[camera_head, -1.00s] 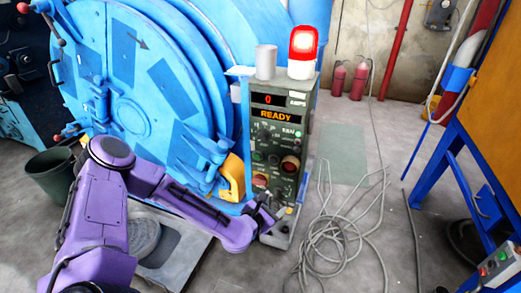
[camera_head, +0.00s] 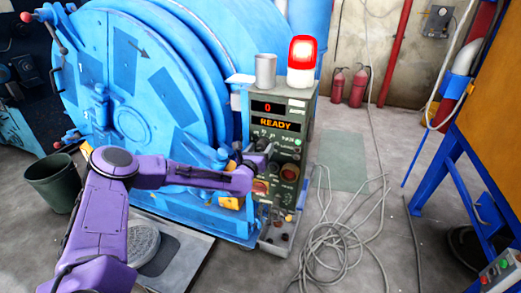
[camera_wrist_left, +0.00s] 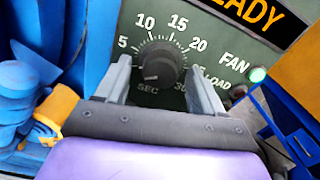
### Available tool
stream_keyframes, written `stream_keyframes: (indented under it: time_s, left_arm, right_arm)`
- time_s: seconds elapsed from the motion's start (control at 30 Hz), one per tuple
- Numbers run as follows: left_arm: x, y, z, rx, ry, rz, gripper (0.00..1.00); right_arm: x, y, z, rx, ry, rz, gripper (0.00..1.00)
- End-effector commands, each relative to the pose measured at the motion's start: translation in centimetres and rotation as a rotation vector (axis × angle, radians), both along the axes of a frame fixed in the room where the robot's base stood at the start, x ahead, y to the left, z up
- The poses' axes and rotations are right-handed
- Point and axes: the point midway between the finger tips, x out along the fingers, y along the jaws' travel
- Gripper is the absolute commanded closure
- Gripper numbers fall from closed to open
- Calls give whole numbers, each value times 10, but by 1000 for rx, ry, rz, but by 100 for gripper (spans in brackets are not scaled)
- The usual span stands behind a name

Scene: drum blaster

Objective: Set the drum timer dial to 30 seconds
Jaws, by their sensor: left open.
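The timer dial (camera_wrist_left: 162,64) is a dark round knob on the green control panel (camera_wrist_left: 215,32), ringed by white numbers from 5 to 30 with SEC printed below. A small pale mark shows at the knob's lower left; I cannot tell its exact setting. My left gripper (camera_wrist_left: 158,68) is open, with one finger on each side of the dial. I cannot tell whether they touch it. In the head view my left gripper (camera_head: 262,160) is in front of the control panel (camera_head: 299,118) and hides the dial. The panel display (camera_head: 276,124) reads 0 and READY. My right gripper is not shown.
The large blue drum (camera_head: 130,85) stands left of the panel. A lit red beacon (camera_head: 301,55) and a grey cup (camera_head: 265,70) are on top of the panel. A loose cable (camera_head: 340,235) lies on the floor to the right. A green FAN light (camera_wrist_left: 257,74) is beside the dial.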

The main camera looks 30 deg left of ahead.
Motion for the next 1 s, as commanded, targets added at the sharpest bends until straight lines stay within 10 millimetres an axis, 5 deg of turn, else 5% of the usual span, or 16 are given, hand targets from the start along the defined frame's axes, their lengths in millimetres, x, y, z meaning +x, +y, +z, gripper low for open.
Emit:
stream_keyframes:
  time_s: [0.13, 0.3, 0.33, 0.67, 1.0]
  left_arm:
    - [0, 0, 0, 0, 0, 0, 32]
    - [0, 0, 0, 1, 1, 0, 84]
    - [0, 0, 0, 1, 1, 0, 87]
    - [-1, 0, -1, 36, 9, -1, 87]
    - [0, -1, -3, 254, 61, -2, 87]
  right_arm:
    - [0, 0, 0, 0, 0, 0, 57]
    - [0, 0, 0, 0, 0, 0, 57]
    - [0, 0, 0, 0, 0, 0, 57]
    - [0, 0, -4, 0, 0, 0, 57]
    - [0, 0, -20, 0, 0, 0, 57]
